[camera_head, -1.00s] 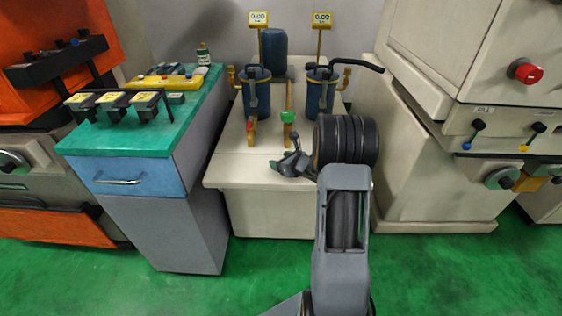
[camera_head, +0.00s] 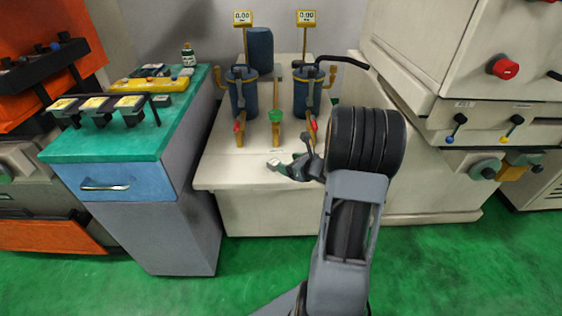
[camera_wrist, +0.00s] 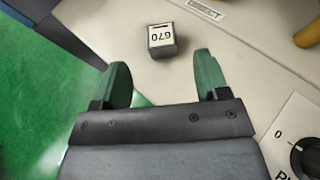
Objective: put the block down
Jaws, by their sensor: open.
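The block (camera_wrist: 163,40) is a small dark grey cube with a white label on top. In the wrist view it rests on the beige bench top (camera_wrist: 115,22), just beyond the fingertips and roughly centred between them. My gripper (camera_wrist: 163,72) is open, with its two green fingers apart and not touching the block. In the head view my gripper (camera_head: 285,167) is low over the front edge of the beige bench (camera_head: 222,170). A small pale shape at its tip may be the block, but I cannot tell.
Two blue canisters (camera_head: 243,100) with yellow valves and gauges stand farther back on the bench. A green-topped cabinet (camera_head: 105,142) is at left. A beige machine (camera_head: 435,70) with a red button is close at right. A control panel (camera_wrist: 295,130) shows beside my gripper.

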